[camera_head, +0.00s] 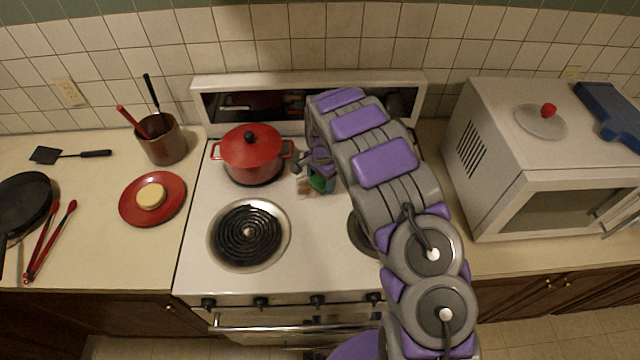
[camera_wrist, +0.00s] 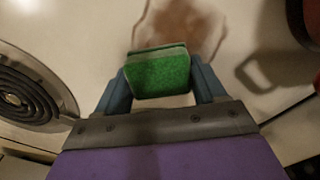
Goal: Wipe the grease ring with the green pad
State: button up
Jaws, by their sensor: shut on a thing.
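My gripper (camera_wrist: 160,90) is shut on the green pad (camera_wrist: 160,73), one finger on each side of it in the wrist view. The pad has a green face and a paler layer along its far edge. A brownish grease ring (camera_wrist: 192,22) marks the white stovetop just beyond the pad. I cannot tell whether the pad touches the stovetop. In the head view the green pad (camera_head: 321,184) shows right of the red pot, partly hidden by my arm. A small part of the brownish mark (camera_head: 304,187) shows beside it.
A red lidded pot (camera_head: 254,158) stands close on the left, its handle toward my gripper. A coil burner (camera_head: 249,234) lies in front of it. A microwave (camera_head: 555,155) stands right of the stove. A red plate (camera_head: 137,212) with a yellowish round sponge-like thing sits on the left counter.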

aim_at(315, 192)
jog(key=shift+w+a+b, duration=0.15)
jog(key=shift+w+b, duration=0.3)
jog(key=shift+w, duration=2.3)
jog(key=shift+a, duration=0.9)
jog(key=shift+s+a+r, duration=0.1)
jog(key=shift+s, duration=0.45)
jog(key=shift+s+f+p, duration=0.2)
jog(key=shift+s+p, duration=0.1)
jog(key=shift+s, duration=1.35)
jog(key=shift+s+f+p, duration=0.15)
jog(key=shift+s+p, duration=0.1)
jog(key=shift+s, duration=1.4)
